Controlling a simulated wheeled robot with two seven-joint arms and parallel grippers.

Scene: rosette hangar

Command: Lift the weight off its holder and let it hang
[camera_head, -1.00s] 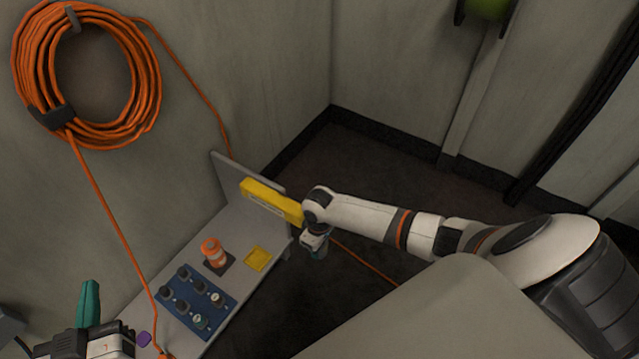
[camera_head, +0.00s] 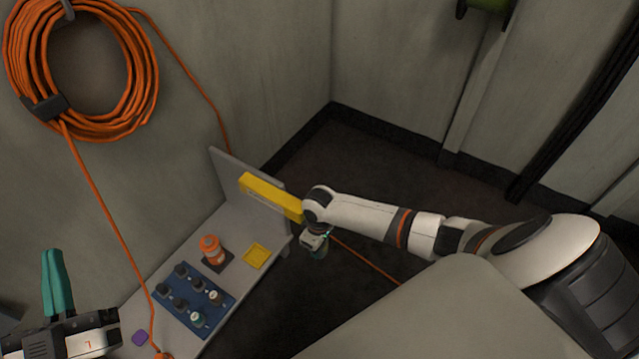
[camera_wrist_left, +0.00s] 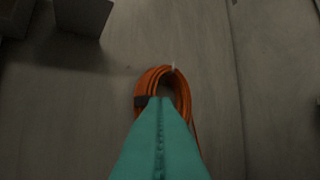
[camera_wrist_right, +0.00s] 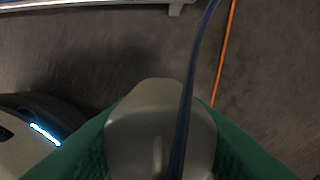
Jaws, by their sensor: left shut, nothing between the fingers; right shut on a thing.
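My right gripper (camera_head: 318,250) is low beyond the right end of the bench, over the dark floor. In the right wrist view its green fingers (camera_wrist_right: 160,150) are shut on a grey rounded thing (camera_wrist_right: 150,110), which looks like the weight. A dark blue cord (camera_wrist_right: 187,90) runs up across it. In the head view the weight is mostly hidden by the gripper. I cannot make out its holder. My left gripper (camera_head: 55,265) is shut and empty at the lower left, its teal fingers together; they also fill the lower middle of the left wrist view (camera_wrist_left: 160,140).
An orange hose coil (camera_head: 140,90) hangs on the wall.

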